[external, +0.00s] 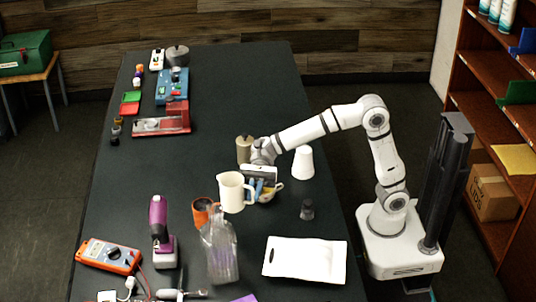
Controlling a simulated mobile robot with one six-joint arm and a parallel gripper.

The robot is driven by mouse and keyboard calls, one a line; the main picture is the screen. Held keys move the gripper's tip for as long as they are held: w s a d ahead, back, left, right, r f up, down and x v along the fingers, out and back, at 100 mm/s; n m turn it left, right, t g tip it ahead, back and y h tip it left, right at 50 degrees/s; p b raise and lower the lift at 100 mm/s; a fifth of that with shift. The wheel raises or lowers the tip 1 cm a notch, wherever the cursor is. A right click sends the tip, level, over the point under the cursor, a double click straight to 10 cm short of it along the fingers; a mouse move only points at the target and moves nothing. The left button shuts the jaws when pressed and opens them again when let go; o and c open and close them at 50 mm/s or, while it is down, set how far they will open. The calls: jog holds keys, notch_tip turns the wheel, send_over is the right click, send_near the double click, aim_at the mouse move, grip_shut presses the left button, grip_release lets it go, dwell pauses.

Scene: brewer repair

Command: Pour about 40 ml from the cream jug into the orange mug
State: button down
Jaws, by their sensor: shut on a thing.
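The cream jug (231,194) is in the middle of the external view, near the front half of the dark table. It looks about upright. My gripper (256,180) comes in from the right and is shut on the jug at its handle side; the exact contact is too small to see. The orange mug (201,211) is just left of and below the jug in the picture. The jug and a clear bottle hide part of the mug. Its inside is not clearly visible, and no stream of liquid shows.
The clear bottle (220,250) stands in front of the mug. A purple drill (161,230) and an orange multimeter (110,256) are at left. A white cone-shaped thing (303,163), a small grey item (307,210) and a white tray (281,270) are at right. The table's middle back is clear.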

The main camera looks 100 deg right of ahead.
aim_at(228, 179)
notch_tip(228, 179, down, 6)
jog(key=shift+w+d+r+m+p, duration=0.1)
jog(key=shift+r+m+p, duration=0.05)
jog(key=shift+m+p, duration=0.2)
